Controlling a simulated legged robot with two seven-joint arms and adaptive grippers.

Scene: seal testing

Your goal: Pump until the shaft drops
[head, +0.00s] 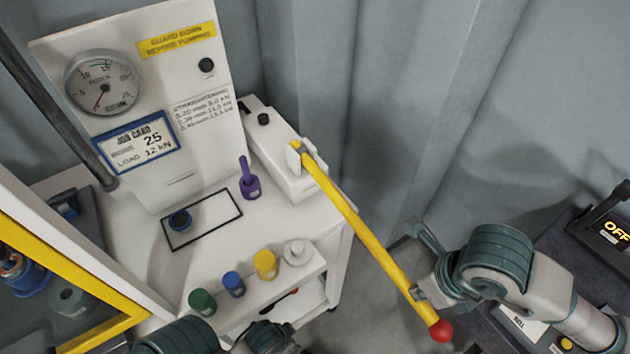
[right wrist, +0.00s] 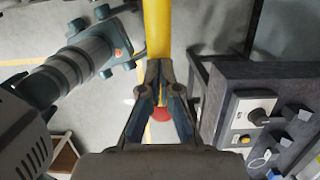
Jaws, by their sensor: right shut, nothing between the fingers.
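The yellow pump lever (head: 352,215) slopes from the white pump block (head: 282,165) down to the right and ends in a red knob (head: 441,331). My right gripper (head: 421,291) is at the lever's lower part, just above the knob. In the right wrist view its fingers (right wrist: 160,75) are shut with nothing between them, and the lever (right wrist: 157,30) runs right at their tips. The force gauge (head: 103,83) has its red needle pointing to the lower left. I cannot make out the shaft clearly. My left gripper (head: 265,338) shows only partly at the bottom edge; its fingers are unclear.
A yellow-edged guard frame (head: 75,266) stands at the left. Green, blue and yellow pieces and a white one sit on the front ledge (head: 250,298). A purple tool (head: 250,184) stands on the bench. A dark unit reading OFF (head: 614,232) is at right.

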